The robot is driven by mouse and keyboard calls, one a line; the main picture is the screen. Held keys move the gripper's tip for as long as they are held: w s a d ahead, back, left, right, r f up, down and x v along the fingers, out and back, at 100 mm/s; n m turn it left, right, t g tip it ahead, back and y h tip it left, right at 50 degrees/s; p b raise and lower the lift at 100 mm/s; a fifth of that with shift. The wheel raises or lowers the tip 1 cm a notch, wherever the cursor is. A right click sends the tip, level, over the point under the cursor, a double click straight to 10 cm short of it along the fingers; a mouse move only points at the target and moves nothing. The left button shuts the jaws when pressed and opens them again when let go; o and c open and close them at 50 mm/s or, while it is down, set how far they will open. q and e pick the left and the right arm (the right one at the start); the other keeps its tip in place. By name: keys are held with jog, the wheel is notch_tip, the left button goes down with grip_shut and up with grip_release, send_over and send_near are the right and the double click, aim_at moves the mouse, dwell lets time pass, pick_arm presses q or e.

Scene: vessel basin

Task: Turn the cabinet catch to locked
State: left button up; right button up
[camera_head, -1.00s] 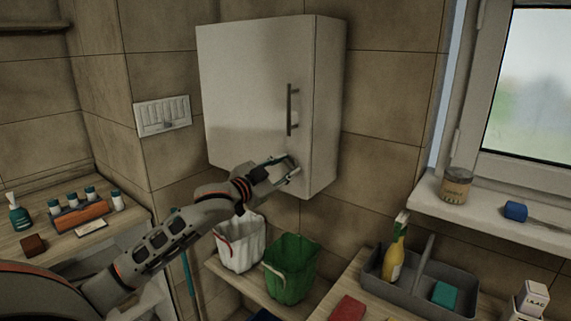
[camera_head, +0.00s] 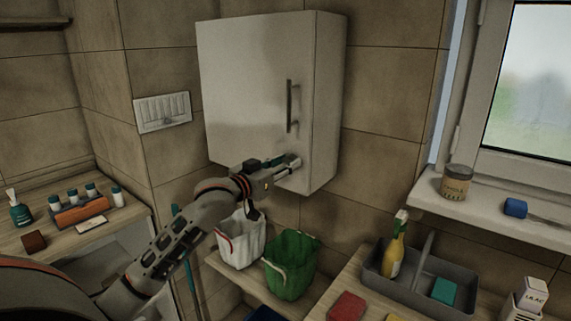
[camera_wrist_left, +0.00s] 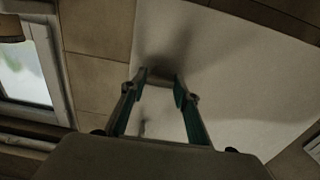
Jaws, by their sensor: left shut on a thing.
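The white wall cabinet (camera_head: 245,75) is closed, with a vertical bar handle (camera_head: 289,106) near the right edge of its door. My left gripper (camera_head: 290,162) is at the lower right of the door, below the handle. It is shut on the cabinet catch, which the fingers hide almost entirely in the head view. In the left wrist view the two fingers of the left gripper (camera_wrist_left: 160,80) point at the pale door, with a dark patch between their tips; the catch's turn position cannot be made out. My right gripper is not in view.
Below the cabinet, a white bin (camera_head: 241,240) and a green bin (camera_head: 291,264) stand on a shelf. A grey caddy (camera_head: 410,285) with a yellow bottle (camera_head: 394,252) is to the right. A jar (camera_head: 456,182) stands on the windowsill. A switch panel (camera_head: 163,111) is left of the cabinet.

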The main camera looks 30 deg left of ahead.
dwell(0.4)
pick_arm(q)
jog(key=o, duration=1.1)
jog(key=shift+s, duration=0.15)
jog(key=s+a, duration=0.1)
jog(key=s, duration=1)
jog(key=shift+s, duration=0.35)
jog(key=s+d+f+g, duration=0.1)
jog(key=s+d+f, duration=0.1)
jog(key=f, duration=0.7)
jog(key=s+d+f+g, duration=0.2)
jog(key=f, duration=0.8)
jog(key=s+d+f+g, duration=0.1)
jog(key=d+f, duration=0.1)
jog(key=f, duration=0.7)
jog(key=s+d+f+m+g, duration=0.1)
jog(key=s+d+f, duration=0.6)
jog(key=s+f, duration=0.2)
jog(key=s+d+f+m+g, duration=0.2)
jog(key=s+d+f, duration=0.6)
jog(key=f, duration=0.4)
jog(key=shift+s+d+f+g+h, duration=0.3)
jog(key=shift+s+h, duration=0.1)
jog(key=shift+s, duration=0.15)
